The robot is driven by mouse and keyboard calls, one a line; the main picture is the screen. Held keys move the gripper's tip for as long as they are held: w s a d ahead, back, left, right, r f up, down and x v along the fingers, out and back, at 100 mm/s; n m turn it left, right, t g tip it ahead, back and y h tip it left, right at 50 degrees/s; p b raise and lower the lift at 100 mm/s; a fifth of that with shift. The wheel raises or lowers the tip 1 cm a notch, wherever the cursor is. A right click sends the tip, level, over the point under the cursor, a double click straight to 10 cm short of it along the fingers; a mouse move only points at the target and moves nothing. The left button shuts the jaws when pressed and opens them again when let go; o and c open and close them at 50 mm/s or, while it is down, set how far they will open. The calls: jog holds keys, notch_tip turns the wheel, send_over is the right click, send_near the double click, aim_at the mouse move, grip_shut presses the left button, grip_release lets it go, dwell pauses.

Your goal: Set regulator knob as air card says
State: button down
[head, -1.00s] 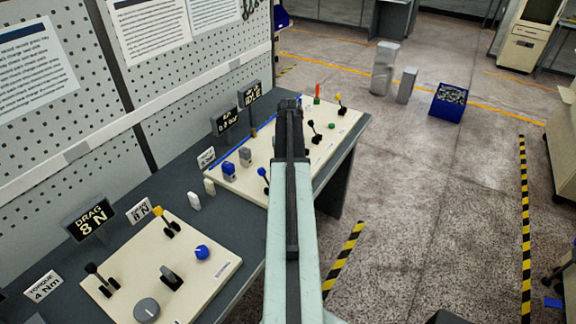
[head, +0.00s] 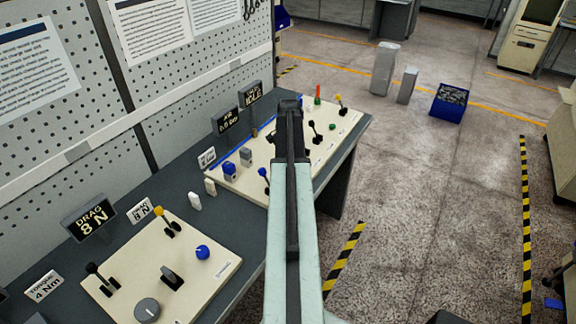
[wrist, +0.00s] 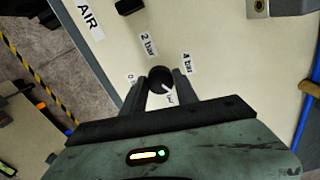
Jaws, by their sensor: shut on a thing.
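The dark round regulator knob (wrist: 157,76) is on the cream panel in the wrist view, with a white pointer mark towards its lower right. My gripper (wrist: 160,82) is shut on the knob, one finger on each side. Labels around it include "2 bar" (wrist: 149,45) and "4 bar" (wrist: 187,63); two others are partly covered or too small to read. An "AIR" label (wrist: 88,18) lies at the upper left. In the head view my arm hides the knob. A small white card (head: 206,157) stands behind the panel; its text is too small to read.
A dark display (head: 227,121) shows a bar reading I cannot read surely; the one beside it reads "IDLE" (head: 251,95). Switches and levers crowd the far panel. A nearer panel (head: 220,262) holds another knob and levers.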

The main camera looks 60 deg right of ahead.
jog(key=m, duration=0.6)
jog(key=shift+d, duration=0.1)
dwell(0.5)
jog(key=c, duration=0.9)
grip_release()
jog(key=shift+c, duration=0.2)
notch_tip(320, 180, up, 8)
jog(key=p, duration=0.8)
jog(key=shift+f, duration=0.1)
